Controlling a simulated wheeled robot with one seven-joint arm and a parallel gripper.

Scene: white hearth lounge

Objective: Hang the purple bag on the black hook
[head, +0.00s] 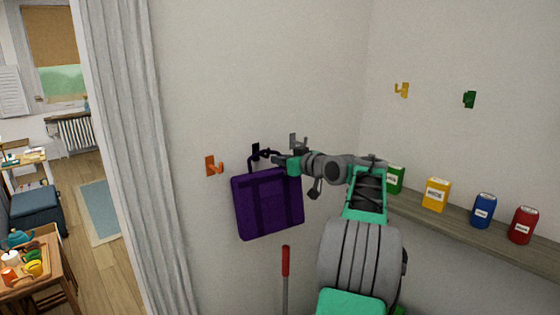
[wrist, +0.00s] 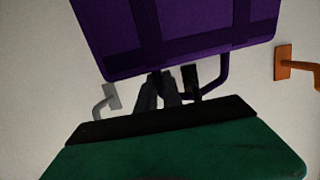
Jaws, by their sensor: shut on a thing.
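The purple bag (head: 267,203) hangs slightly tilted against the white wall in the head view. It fills the top of the wrist view (wrist: 180,30). My gripper (head: 277,161) is shut on the bag's handle at its upper right; its fingertips also show in the wrist view (wrist: 158,92). The black hook (head: 256,149) is on the wall right at the top of the handle, just left of my fingertips. It shows as a dark plate in the wrist view (wrist: 189,79). I cannot tell whether the handle is over the hook or in front of it.
An orange hook (head: 213,166) is left of the bag, and a grey hook (head: 296,142) is just right, behind my gripper. Yellow (head: 402,90) and green (head: 469,99) hooks are on the right wall. A shelf (head: 480,237) below them holds several containers. A curtain (head: 140,150) hangs at left.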

